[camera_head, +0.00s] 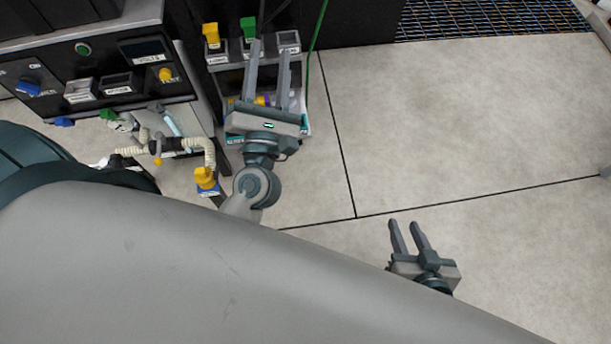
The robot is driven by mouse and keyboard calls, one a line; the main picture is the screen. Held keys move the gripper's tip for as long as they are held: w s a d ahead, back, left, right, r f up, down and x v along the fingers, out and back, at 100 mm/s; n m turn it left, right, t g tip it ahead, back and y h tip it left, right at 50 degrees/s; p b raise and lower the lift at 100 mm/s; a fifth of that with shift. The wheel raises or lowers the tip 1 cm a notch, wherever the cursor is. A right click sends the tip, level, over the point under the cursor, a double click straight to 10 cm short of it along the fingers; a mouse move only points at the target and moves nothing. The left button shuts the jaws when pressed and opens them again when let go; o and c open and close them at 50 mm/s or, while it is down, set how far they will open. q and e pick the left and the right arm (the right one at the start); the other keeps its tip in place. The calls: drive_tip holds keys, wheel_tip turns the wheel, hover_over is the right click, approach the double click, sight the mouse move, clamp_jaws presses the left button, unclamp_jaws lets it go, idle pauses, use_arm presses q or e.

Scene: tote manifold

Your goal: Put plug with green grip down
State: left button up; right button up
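A plug with a green grip (248,24) stands upright in the middle slot of a row of labelled holders (288,40) at the top. A second green part (108,114) shows by the hoses at the left; I cannot tell if it is a plug. My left gripper (270,50) is open, its fingers well apart, with nothing seen between the tips. Its left fingertip overlaps the middle holder, just below the upright green grip; I cannot tell if they touch. My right gripper (404,223) is open and empty above the floor, fingers a little apart.
A yellow-grip plug (211,34) stands in the left holder. A dark control panel (100,75) with knobs is at the left. Pale hoses (185,145) and another yellow plug (204,178) hang below. A green cable (318,28) runs beside the holders. The floor (460,120) at right is clear.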

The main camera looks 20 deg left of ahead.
use_arm(q)
drive_tip(key=s+d+f+m+g+h, duration=0.1)
drive_tip(key=s+d+f+m+h, duration=0.2)
drive_tip(key=d+m+h, duration=0.7)
drive_tip(key=s+d+f+m+g+h, duration=0.1)
drive_tip(key=s+d+f+m+h, duration=0.25)
drive_tip(key=m, duration=1.05)
drive_tip(key=s+f+m+g+y, duration=0.1)
drive_tip(key=s+f+m+g, duration=0.2)
drive_tip(key=f+m, duration=0.3)
drive_tip(key=s+f+m+g+y, duration=0.1)
drive_tip(key=s+f+m+g, duration=0.3)
drive_tip(key=f, duration=0.6)
drive_tip(key=shift+m+g+y, duration=0.35)
drive_tip(key=shift+m+g, duration=0.35)
drive_tip(key=shift+m, duration=0.2)
drive_tip(key=shift+s, duration=0.1)
